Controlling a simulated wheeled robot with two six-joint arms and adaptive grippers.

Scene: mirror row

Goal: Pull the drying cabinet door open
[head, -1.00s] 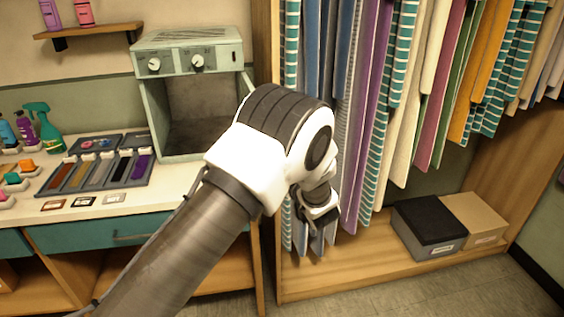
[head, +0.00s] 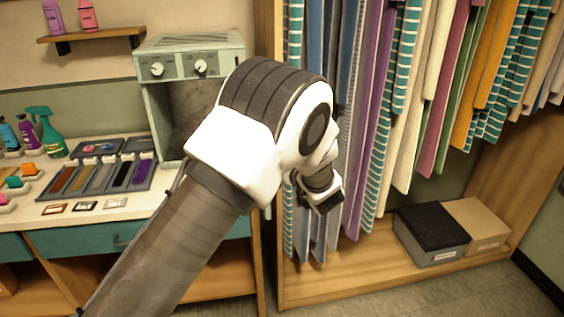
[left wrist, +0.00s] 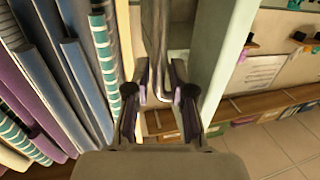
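The drying cabinet (head: 190,46), a pale green box with two knobs, stands on the counter; part of its dark inside (head: 188,110) shows, so its front is not covered by the door there. My left arm hides the cabinet's right side and the door in the head view. In the left wrist view a pale green upright panel (left wrist: 226,60), which looks like the door, stands right of my left gripper (left wrist: 161,80). An upright metal handle (left wrist: 155,45) runs between its fingers, which look shut on it. The right gripper is not in view.
Striped and plain fabrics (head: 400,100) hang close to the right of my left arm. Two boxes (head: 432,236) sit on the low shelf below. A colour tray (head: 100,172) and bottles (head: 45,130) stand on the counter at left.

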